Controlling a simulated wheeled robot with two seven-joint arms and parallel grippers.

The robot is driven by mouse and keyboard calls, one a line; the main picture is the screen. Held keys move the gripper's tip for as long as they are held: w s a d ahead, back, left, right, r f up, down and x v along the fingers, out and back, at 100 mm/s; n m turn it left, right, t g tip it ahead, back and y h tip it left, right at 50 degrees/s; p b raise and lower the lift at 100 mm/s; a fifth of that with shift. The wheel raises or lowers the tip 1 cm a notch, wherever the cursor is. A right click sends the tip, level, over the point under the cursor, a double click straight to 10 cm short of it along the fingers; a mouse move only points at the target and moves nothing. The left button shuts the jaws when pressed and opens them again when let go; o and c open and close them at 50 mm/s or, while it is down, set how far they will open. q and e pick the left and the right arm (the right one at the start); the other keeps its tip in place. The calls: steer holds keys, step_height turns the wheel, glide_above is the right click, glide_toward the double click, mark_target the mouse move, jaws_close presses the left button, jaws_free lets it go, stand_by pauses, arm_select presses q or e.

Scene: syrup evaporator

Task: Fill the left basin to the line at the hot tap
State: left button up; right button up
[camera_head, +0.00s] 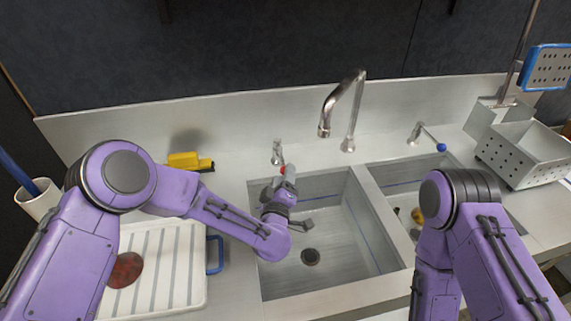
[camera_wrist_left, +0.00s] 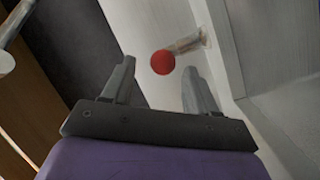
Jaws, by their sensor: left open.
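The hot tap's lever has a red ball knob (camera_head: 282,169) and stands behind the left basin. My left gripper (camera_head: 289,178) is at this knob. In the left wrist view the red knob (camera_wrist_left: 163,62) shows between the tips of the two spread fingers, with no visible grip on it. The left basin (camera_head: 335,215) shows a bare bottom, a dark drain (camera_head: 310,256) and a blue line on its walls; I see no water in it. The chrome spout (camera_head: 325,125) hangs behind the basins. My right gripper is not in view.
A blue-knobbed tap (camera_head: 441,147) stands behind the right basin, which holds a yellowish item (camera_head: 417,214). A perforated metal box (camera_head: 520,155) is at the right. A yellow object (camera_head: 188,161) lies behind a striped tray (camera_head: 190,285) at the left.

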mark_target(281, 156)
arm_select(q)
steer(key=w, duration=0.4)
steer(key=shift+d+f+p, duration=0.2)
steer(key=shift+f+p, duration=0.05)
steer(key=shift+p, duration=0.05)
steer(key=shift+d+r, duration=0.1)
steer(key=shift+r, duration=0.05)
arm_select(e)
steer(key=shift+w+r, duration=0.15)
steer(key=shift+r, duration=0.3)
arm_select(q)
steer(key=shift+s, duration=0.1)
